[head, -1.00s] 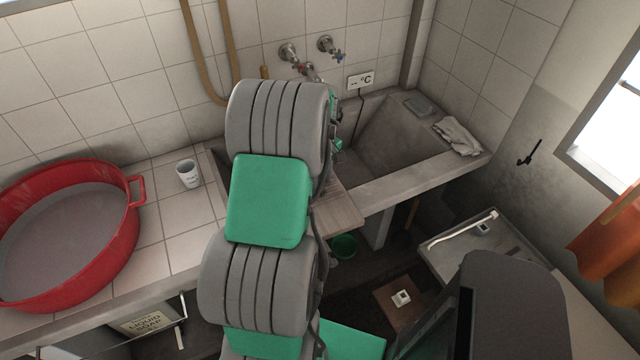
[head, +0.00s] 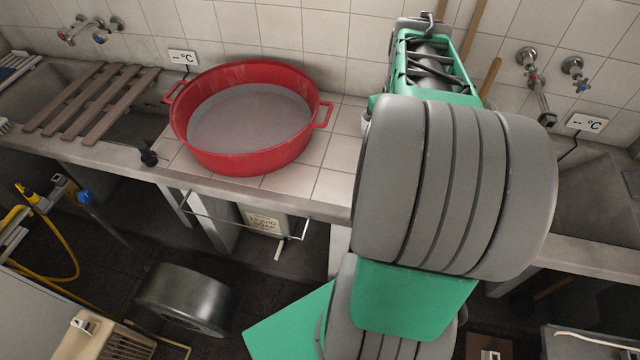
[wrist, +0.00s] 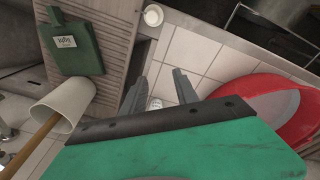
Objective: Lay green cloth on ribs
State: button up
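My gripper's two grey fingers (wrist: 160,92) are spread apart in the wrist view, with nothing held between them; tiled counter shows beyond. In the head view my arm hides the fingers. No loose green cloth can be made out for sure. A flat, board-like green piece (wrist: 75,52) with a white label lies on a ribbed board (wrist: 120,25) at the upper left of the wrist view, apart from the fingers. I cannot tell whether this ribbed surface is the ribs meant. The large green area low in the wrist view looks like my own gripper body.
A red tub (head: 182,135) of greyish water stands on the tiled counter, also in the wrist view (wrist: 285,100). A pale cup-shaped vessel (wrist: 62,103) with a wooden handle is near the green piece. A slatted wooden rack (head: 90,105) spans the left basin. Taps (head: 530,65) are right.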

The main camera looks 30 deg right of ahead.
jog(key=a+f+n+t+y, duration=0.1)
jog(key=a+n+t, duration=0.1)
jog(key=a, duration=2.5)
jog(key=shift+n, duration=0.5)
jog(key=shift+s+a+f, duration=0.1)
jog(key=shift+f, duration=0.05)
